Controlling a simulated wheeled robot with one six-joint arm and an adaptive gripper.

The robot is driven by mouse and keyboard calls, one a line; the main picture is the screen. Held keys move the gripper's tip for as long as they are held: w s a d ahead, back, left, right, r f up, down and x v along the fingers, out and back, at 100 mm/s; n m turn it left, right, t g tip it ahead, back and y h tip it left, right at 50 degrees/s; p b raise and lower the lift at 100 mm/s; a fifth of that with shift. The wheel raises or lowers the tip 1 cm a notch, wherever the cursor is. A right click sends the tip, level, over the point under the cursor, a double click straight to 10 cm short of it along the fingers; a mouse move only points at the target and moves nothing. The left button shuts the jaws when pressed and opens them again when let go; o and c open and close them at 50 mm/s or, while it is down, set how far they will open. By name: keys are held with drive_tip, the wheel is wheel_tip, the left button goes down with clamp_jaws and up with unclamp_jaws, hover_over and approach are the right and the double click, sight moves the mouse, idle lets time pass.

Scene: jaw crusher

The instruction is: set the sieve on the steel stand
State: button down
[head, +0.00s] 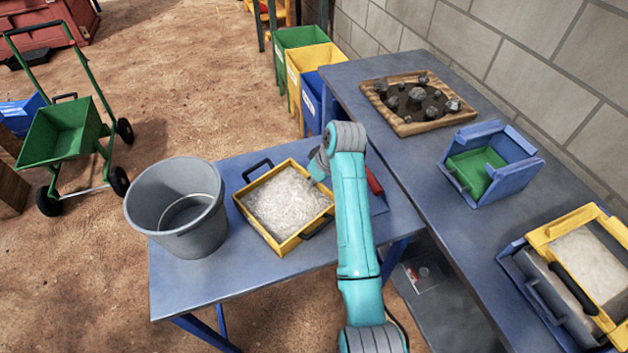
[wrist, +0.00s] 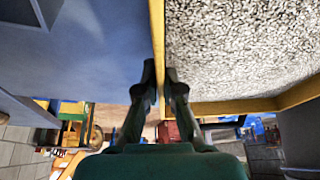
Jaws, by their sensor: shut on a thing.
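A yellow-framed rectangular tray (head: 256,228) with black handles, which looks like the sieve, lies on the lower blue table, filled with pale grit. In the wrist view my gripper (wrist: 161,76) is shut on its yellow side wall (wrist: 157,35), one finger on each side. In the head view my arm hides the fingers at the tray's right side. Another yellow frame (head: 552,233) with pale contents sits on a blue-grey box at the far right. I cannot tell for certain which thing is the steel stand.
A grey bucket (head: 178,212) stands close left of the tray. A red-handled tool (head: 374,181) lies right of my arm. The long blue table (head: 440,222) holds a wooden tray of rocks (head: 385,103) and a blue-and-green box (head: 507,180). Bins (head: 292,40) and a green cart (head: 66,131) stand beyond.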

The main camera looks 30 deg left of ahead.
drive_tip(key=shift+f, duration=0.2)
drive_tip(key=c, duration=1.3)
unclamp_jaws()
drive_tip(key=v, duration=1.2)
drive_tip(key=shift+r, duration=0.1)
